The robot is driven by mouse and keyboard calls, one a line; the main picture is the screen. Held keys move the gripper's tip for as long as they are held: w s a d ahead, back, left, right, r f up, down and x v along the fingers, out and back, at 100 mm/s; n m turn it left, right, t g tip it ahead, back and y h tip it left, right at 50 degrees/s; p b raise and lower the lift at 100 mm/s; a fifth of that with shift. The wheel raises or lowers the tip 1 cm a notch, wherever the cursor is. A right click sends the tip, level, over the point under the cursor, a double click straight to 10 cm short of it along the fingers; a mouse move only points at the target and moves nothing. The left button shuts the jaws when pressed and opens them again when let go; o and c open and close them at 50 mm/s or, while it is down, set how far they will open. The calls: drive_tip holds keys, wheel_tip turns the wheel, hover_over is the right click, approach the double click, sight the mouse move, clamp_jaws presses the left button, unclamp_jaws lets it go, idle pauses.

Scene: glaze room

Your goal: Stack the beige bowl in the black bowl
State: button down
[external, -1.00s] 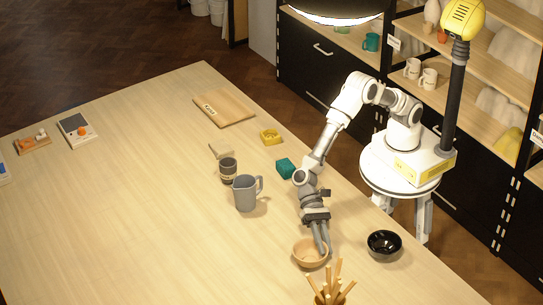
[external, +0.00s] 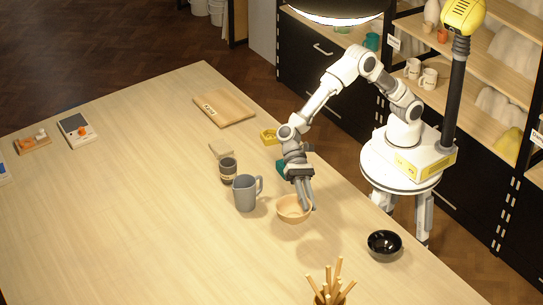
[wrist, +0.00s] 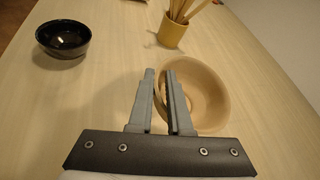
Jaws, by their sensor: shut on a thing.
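The beige bowl (external: 291,213) is held at its rim by my gripper (external: 309,207) in the external view. A shadow on the table suggests that it is raised above the surface. In the wrist view, my gripper (wrist: 166,76) is shut on the near-left wall of the beige bowl (wrist: 212,95). The black bowl (external: 384,244) sits upright and empty near the table's right edge, apart from the beige bowl. It also shows at the upper left of the wrist view (wrist: 63,38).
A pot of wooden sticks (external: 331,290) stands at the front, also in the wrist view (wrist: 173,32). A grey jug (external: 244,193) and a dark cup (external: 228,171) stand left of the held bowl. The table between the two bowls is clear.

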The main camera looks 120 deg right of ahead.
drive_tip(key=shift+d+r, duration=0.45)
drive_tip(key=shift+d, duration=0.05)
drive_tip(key=shift+s+r, duration=0.2)
drive_tip(key=shift+s, duration=0.15)
drive_tip(key=s+a+r+n+g, duration=0.2)
drive_tip(key=s+a+n+g, duration=0.2)
drive_tip(key=s, duration=0.3)
drive_tip(key=n+g, duration=0.4)
drive_tip(key=g, duration=0.1)
hover_over(390, 234)
drive_tip(key=f, duration=0.5)
drive_tip(key=shift+d+f+b, duration=0.1)
drive_tip(key=shift+d+b, duration=0.25)
drive_tip(key=shift+a+f, duration=0.3)
drive_tip(key=shift+f, duration=0.05)
drive_tip(key=shift+f+t+b, duration=0.3)
drive_tip(key=shift+f+b, duration=0.05)
drive_tip(key=shift+f, duration=1.45)
